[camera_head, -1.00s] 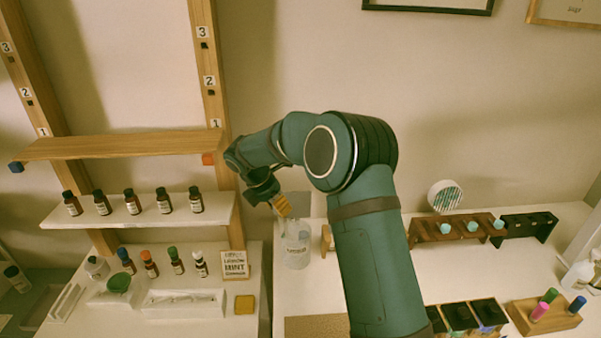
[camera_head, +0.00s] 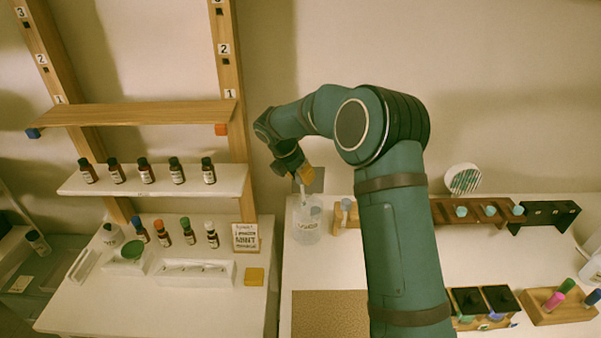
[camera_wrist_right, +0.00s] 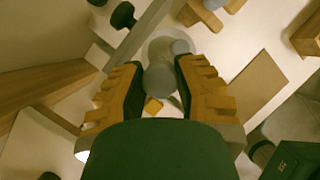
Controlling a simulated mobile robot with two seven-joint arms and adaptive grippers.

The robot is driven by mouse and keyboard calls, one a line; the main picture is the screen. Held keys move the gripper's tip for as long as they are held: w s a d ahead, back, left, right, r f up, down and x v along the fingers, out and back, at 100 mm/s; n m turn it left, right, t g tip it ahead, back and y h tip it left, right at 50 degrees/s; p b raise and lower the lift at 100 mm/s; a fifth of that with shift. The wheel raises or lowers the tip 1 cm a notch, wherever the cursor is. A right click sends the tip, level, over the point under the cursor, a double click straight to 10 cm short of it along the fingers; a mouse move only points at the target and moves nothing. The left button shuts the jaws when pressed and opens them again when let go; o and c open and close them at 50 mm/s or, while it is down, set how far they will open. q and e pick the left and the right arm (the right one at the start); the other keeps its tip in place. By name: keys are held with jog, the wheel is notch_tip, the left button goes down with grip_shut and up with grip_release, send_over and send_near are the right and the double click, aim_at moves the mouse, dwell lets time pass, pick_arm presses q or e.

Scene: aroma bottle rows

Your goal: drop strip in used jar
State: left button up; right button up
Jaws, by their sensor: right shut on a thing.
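The used jar (camera_head: 307,228) is a clear glass jar with a white label, standing at the left edge of the right-hand table. A pale blue-grey piece shows at its mouth. My right gripper (camera_head: 307,174) hangs above the jar, fingers pointing down. My left gripper is not in view.
A wooden holder (camera_head: 346,219) stands just right of the jar, and a brown mat (camera_head: 330,314) lies in front. To the left are a shelf of dark bottles (camera_head: 150,184), a mint sign (camera_head: 245,238) and a yellow block (camera_head: 254,277). My right arm hides part of the table.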

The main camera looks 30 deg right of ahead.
notch_tip(320, 180, down, 6)
jog(key=shift+r+b, duration=0.15)
jog(key=shift+b, duration=0.85)
jog(key=o, duration=0.9)
jog(key=v, duration=1.2)
